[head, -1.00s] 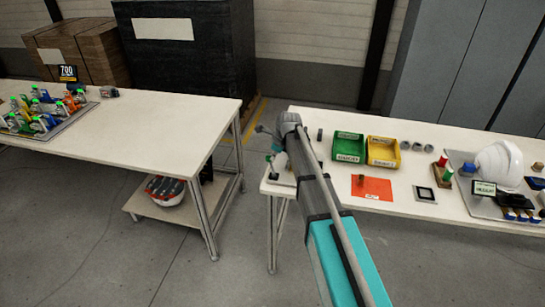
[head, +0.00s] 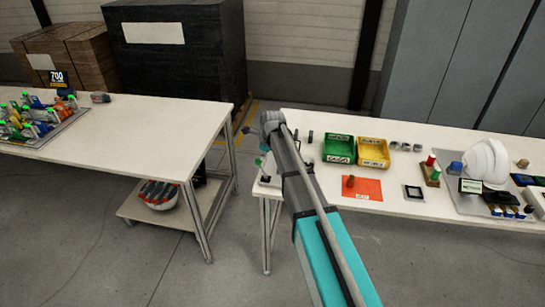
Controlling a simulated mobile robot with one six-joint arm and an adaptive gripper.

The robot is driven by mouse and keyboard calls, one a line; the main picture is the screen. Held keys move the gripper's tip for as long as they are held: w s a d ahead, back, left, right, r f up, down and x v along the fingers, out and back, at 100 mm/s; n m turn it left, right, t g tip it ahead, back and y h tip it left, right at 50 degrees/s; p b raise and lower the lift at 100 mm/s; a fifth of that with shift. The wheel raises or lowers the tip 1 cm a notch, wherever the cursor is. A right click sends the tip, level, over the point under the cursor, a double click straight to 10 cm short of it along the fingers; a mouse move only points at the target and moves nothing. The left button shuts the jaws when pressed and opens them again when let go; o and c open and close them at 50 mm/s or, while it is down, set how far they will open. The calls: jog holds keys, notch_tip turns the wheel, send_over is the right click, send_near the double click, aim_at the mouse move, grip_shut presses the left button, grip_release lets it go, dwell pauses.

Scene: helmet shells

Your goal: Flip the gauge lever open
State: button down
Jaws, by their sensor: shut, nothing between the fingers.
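My arm reaches from the bottom of the head view to the left end of the right-hand table. Its wrist is above that corner, and my gripper's fingers cannot be made out there. A small fixture with a dark base (head: 266,181) stands at the table's left corner, largely covered by my arm. A small green tip (head: 259,161) shows just left of the arm. I cannot make out the gauge lever or its position, nor whether my gripper touches anything.
On the right-hand table (head: 450,212) are a green bin (head: 339,149), a yellow bin (head: 373,152), an orange sheet (head: 362,189), a black-framed square (head: 414,192) and a white helmet shell (head: 486,163). The left-hand table (head: 150,140) holds a crowded fixture board. A floor gap separates the tables.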

jog(key=shift+r, duration=0.1)
dwell(0.3)
jog(key=shift+r, duration=0.1)
jog(key=s+d+p+v, duration=0.1)
jog(key=d+p+v, duration=0.1)
jog(key=p+v, duration=0.9)
jog(key=shift+s+d+r+p, duration=0.25)
jog(key=shift+d+r+p, duration=0.1)
jog(key=shift+d+r, duration=0.1)
jog(key=shift+s, duration=0.1)
dwell(0.8)
jog(key=s+d+f+n+g+h+b, duration=0.1)
jog(key=s+d+f+n, duration=0.1)
jog(key=s+n, duration=0.9)
jog(key=s+d+f+n+g+h+b, duration=0.1)
jog(key=s+d+n, duration=0.4)
jog(key=s+n, duration=0.7)
jog(key=s+f+b, duration=0.1)
jog(key=s, duration=0.2)
jog(key=shift+s+d, duration=0.2)
jog(key=shift+s, duration=0.15)
